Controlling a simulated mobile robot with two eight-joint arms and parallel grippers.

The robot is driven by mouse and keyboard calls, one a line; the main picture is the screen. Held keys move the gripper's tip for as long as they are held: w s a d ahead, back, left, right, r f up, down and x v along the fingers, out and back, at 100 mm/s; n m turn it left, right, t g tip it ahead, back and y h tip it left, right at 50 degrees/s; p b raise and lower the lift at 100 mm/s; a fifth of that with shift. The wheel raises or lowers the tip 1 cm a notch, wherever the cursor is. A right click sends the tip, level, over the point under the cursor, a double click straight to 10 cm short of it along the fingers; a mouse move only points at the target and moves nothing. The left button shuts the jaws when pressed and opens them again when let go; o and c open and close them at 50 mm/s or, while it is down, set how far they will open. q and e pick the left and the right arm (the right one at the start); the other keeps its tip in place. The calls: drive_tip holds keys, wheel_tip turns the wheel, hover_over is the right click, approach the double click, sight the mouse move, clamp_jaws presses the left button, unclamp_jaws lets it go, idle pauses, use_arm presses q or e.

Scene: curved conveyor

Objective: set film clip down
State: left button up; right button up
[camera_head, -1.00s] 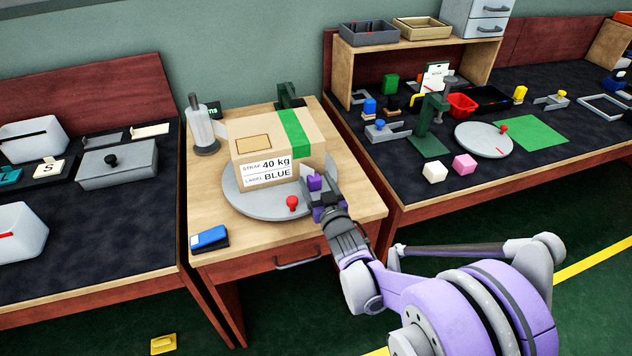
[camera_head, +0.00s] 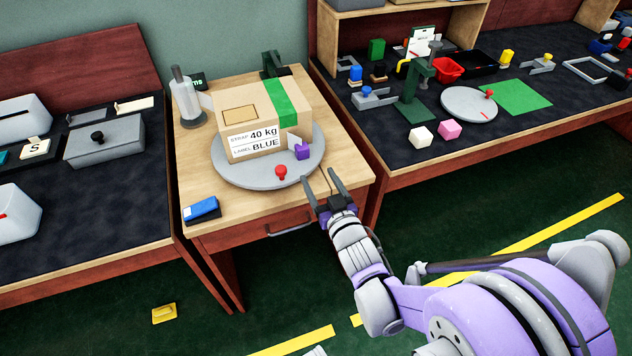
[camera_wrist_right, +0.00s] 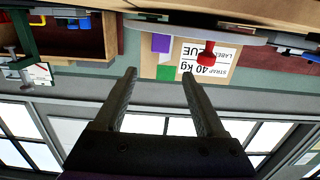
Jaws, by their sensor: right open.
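The film clip is a small purple block (camera_head: 302,151) with a pale piece at its upper left. It rests at the right side of the round grey turntable (camera_head: 235,180), close to the front right of the cardboard box (camera_head: 247,118). It also shows in the right wrist view (camera_wrist_right: 161,43). My right gripper (camera_head: 321,178) is open and empty, in front of and to the right of the clip, apart from it, at the table's right front edge. In the right wrist view its two fingers (camera_wrist_right: 160,88) have nothing between them. My left gripper is not in view.
The turntable carries a red knob (camera_head: 281,172). A blue box-like item (camera_head: 201,210) lies at the wooden table's front left. A grey dispenser (camera_head: 187,97) stands at the back left.

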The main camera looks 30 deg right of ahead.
drive_tip(key=s+a+f+n+g+y, duration=0.1)
drive_tip(key=s+a+f+g, duration=0.3)
drive_tip(key=s, duration=0.5)
drive_tip(key=s+a+f+n+g+y, duration=0.1)
drive_tip(key=s+a+f+g+y, duration=0.2)
drive_tip(key=s+a+g, duration=0.5)
drive_tip(key=shift+s+a+f+n, duration=0.45)
drive_tip(key=shift+s+f, duration=0.25)
drive_tip(key=shift+s, duration=0.35)
